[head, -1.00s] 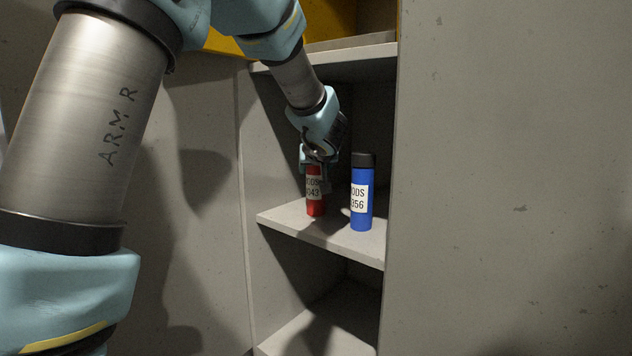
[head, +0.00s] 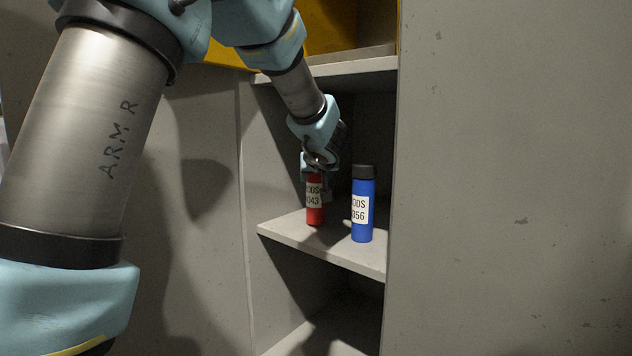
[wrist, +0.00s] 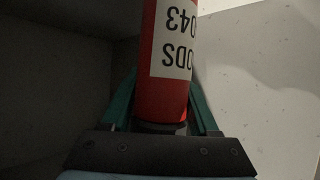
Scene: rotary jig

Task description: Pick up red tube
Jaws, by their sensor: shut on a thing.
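The red tube (head: 315,212) has a white label reading "ODS" and "043" and stands upright at the middle shelf's left side in the head view. I cannot tell whether its base touches the shelf. My gripper (head: 316,178) is shut on its upper end from above. In the wrist view the red tube (wrist: 163,100) fills the space between the green fingers of my gripper (wrist: 162,112), its label upside down. The tube's top end is mostly hidden by my gripper.
A blue tube (head: 362,218) with a black cap stands close to the right on the same shelf (head: 330,246). An upper shelf (head: 350,67) lies above my gripper. A grey wall panel (head: 510,180) borders the niche on the right.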

